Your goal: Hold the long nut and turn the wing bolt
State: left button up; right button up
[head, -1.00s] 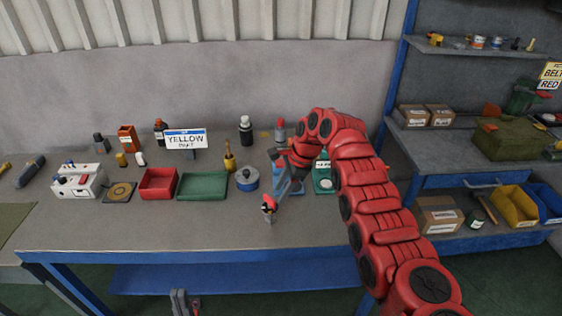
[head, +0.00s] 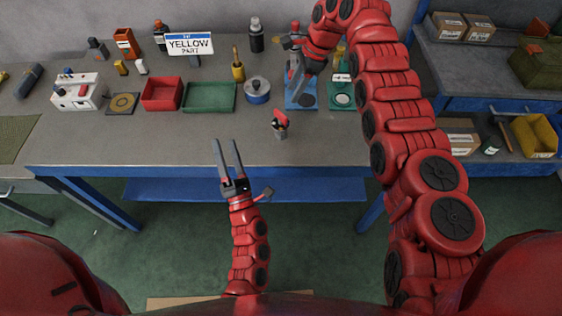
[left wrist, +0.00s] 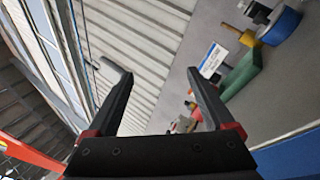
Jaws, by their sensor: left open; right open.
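A small upright piece stands on the workbench near its front edge, with a grey lower body (head: 281,131) and a red top (head: 280,113). It looks like the long nut with the wing bolt on it, but it is too small to tell the two apart surely. My left gripper (head: 229,158) is open and empty, fingers pointing up the picture, over the bench's front edge, left of and apart from the piece. The left wrist view shows its two spread fingers (left wrist: 160,90) with nothing between them. My right gripper (head: 296,72) is open above the blue base, behind the piece.
A red tray (head: 162,93), a green tray (head: 209,97) and a blue round tin (head: 257,91) lie behind the piece. The bench's front strip is mostly clear.

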aim_at(281, 119)
pick_arm(q)
jog(key=d+f+n+g+h, duration=0.1)
jog(key=d+f+n+h, duration=0.1)
jog(key=d+f+n, duration=0.1)
jog(key=w+d+f+n+g+h, duration=0.1)
jog(key=d+f+n+h, duration=0.1)
jog(key=d, duration=0.4)
jog(key=w+d+f+n+g+h, duration=0.1)
jog(key=d+f+n+g+h, duration=0.1)
jog(key=d+f, duration=0.3)
jog(key=shift+f+n+h, duration=0.3)
jog(key=shift+n+h, duration=0.5)
jog(key=shift+w+d, duration=0.15)
jog(key=shift+w, duration=0.1)
jog(key=w, duration=1.6)
jog(key=shift+w, duration=0.3)
